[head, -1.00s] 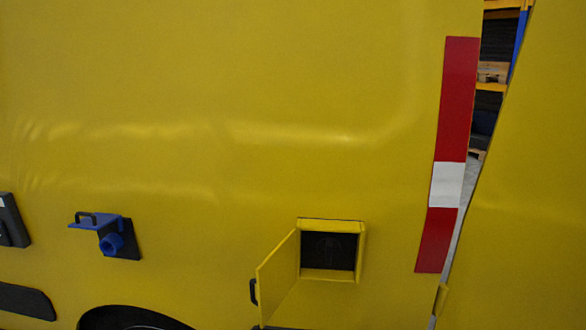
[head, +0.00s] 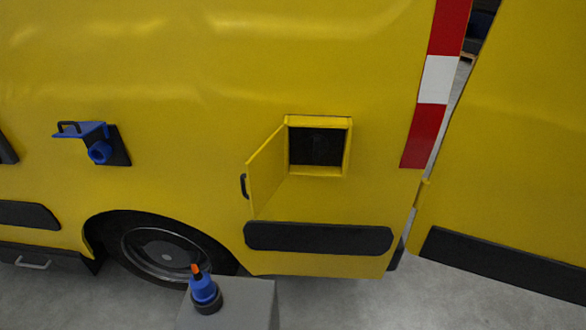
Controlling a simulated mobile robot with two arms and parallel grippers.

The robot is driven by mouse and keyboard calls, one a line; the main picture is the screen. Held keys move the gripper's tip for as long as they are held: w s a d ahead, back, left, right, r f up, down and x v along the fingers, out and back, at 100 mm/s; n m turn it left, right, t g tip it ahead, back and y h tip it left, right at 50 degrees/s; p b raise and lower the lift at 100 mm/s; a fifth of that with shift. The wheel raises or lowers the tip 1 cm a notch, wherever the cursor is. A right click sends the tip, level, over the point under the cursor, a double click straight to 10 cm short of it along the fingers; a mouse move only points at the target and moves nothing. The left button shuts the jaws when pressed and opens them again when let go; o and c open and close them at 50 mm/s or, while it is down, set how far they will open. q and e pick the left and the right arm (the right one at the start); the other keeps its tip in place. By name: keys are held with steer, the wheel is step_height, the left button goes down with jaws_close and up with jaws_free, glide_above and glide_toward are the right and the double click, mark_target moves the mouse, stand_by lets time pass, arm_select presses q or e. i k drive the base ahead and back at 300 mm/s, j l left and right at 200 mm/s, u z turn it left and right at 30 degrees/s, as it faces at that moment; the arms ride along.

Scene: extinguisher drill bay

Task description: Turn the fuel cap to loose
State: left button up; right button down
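A square fuel recess (head: 318,147) with a yellow frame is set in the side of the yellow vehicle. Its yellow flap (head: 265,172) stands open to the left, with a black handle on its outer edge. The inside of the recess is dark, and I cannot make out a fuel cap in it. Neither of my grippers shows in the head view.
A blue fitting with a raised blue lid (head: 85,131) is on the panel at left. A grey box (head: 250,302) carries a blue nozzle-like thing with an orange tip (head: 204,291) below the recess. A wheel (head: 165,255) and an open yellow door (head: 510,180) flank it.

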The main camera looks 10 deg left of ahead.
mark_target(316, 145)
steer(key=j+z, duration=0.25)
steer(key=k+j+z, duration=0.1)
steer(key=j+z, duration=0.15)
steer(key=j, duration=0.2)
steer(key=k+j+z, duration=0.1)
steer(key=j+z, duration=0.15)
steer(key=k+j, duration=0.1)
steer(key=j, duration=0.25)
steer(key=k+j, duration=0.15)
steer(key=j, duration=0.2)
steer(key=k+j+z, duration=0.1)
steer(key=j, duration=0.25)
steer(key=k+j, duration=0.15)
steer(key=j, duration=0.2)
